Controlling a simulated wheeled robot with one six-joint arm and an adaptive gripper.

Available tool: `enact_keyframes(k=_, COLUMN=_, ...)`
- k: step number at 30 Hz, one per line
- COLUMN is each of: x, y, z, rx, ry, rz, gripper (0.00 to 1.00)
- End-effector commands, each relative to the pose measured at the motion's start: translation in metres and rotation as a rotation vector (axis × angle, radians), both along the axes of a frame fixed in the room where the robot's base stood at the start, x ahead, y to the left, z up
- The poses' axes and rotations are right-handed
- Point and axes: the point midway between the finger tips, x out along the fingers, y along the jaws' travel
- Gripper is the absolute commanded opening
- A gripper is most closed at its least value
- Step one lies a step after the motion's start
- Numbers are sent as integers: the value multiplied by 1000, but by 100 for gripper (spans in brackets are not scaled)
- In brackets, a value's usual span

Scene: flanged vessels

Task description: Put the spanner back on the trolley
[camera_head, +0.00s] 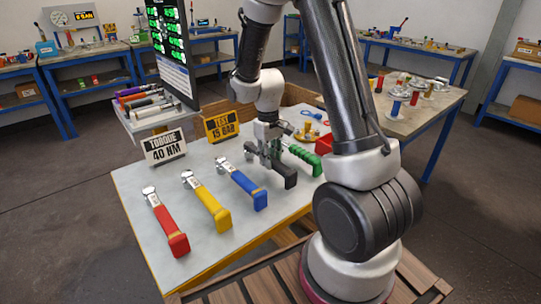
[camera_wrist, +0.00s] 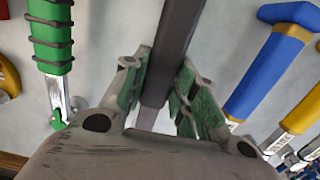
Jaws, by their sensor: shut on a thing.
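My gripper (camera_head: 266,150) is over the pale trolley top (camera_head: 205,165) and is shut on a spanner with a dark grey handle (camera_head: 290,180). In the wrist view the dark handle (camera_wrist: 180,35) runs between the two green-padded fingers of my gripper (camera_wrist: 160,95). The spanner lies in line between a blue-handled spanner (camera_head: 250,192) and a green-handled one (camera_head: 304,156). Its head is hidden by my gripper. I cannot tell whether it touches the trolley top or hangs slightly above it.
A yellow spanner (camera_head: 217,214) and a red spanner (camera_head: 172,235) lie further left. Signs reading "TORQUE 40 NM" (camera_head: 165,147) and "TEST 15 BAR" (camera_head: 222,125) stand at the back edge. A red tray (camera_head: 324,145) is at the right. Benches line the walls.

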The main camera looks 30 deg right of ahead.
Motion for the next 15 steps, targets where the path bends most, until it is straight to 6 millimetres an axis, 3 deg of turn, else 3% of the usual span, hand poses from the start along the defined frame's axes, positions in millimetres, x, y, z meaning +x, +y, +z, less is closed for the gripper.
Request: enact_keyframes(k=15, x=0, y=0, z=-4, rx=0, ry=0, rz=0, gripper=0)
